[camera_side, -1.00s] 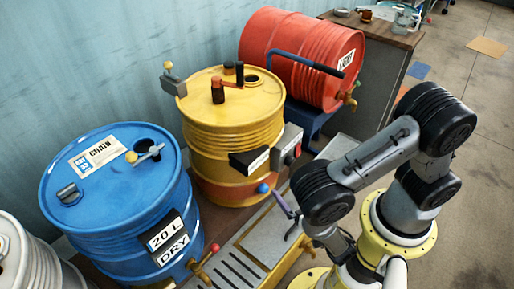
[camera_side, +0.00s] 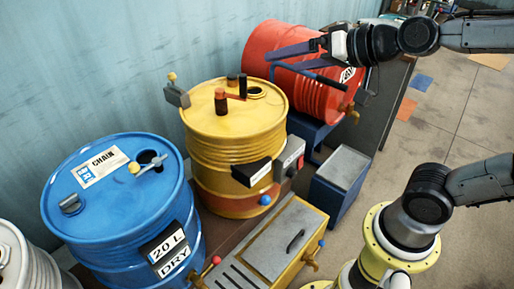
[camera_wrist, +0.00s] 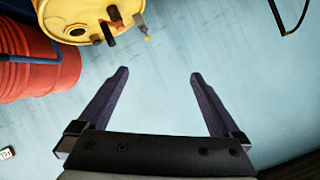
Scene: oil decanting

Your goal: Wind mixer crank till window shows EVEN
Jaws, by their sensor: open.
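The yellow drum (camera_side: 215,122) stands upright between the blue and red drums. On its lid is the crank (camera_side: 232,95), with a red arm and a dark upright grip. The crank (camera_wrist: 113,26) also shows at the top of the wrist view. A black box (camera_side: 251,170) and a grey box (camera_side: 289,157) sit on the drum's front; I cannot read a window on either. My gripper (camera_side: 275,60) is above the red drum, right of the crank and apart from it. In the wrist view my gripper (camera_wrist: 159,74) has its fingers wide apart with nothing between them.
The red drum (camera_side: 275,42) lies on a blue stand behind the yellow one. The blue drum (camera_side: 105,205), marked "20 L DRY", stands front left. A yellow trough (camera_side: 290,240) and a blue box (camera_side: 340,178) are in front. The wall (camera_wrist: 230,30) is close behind the drums.

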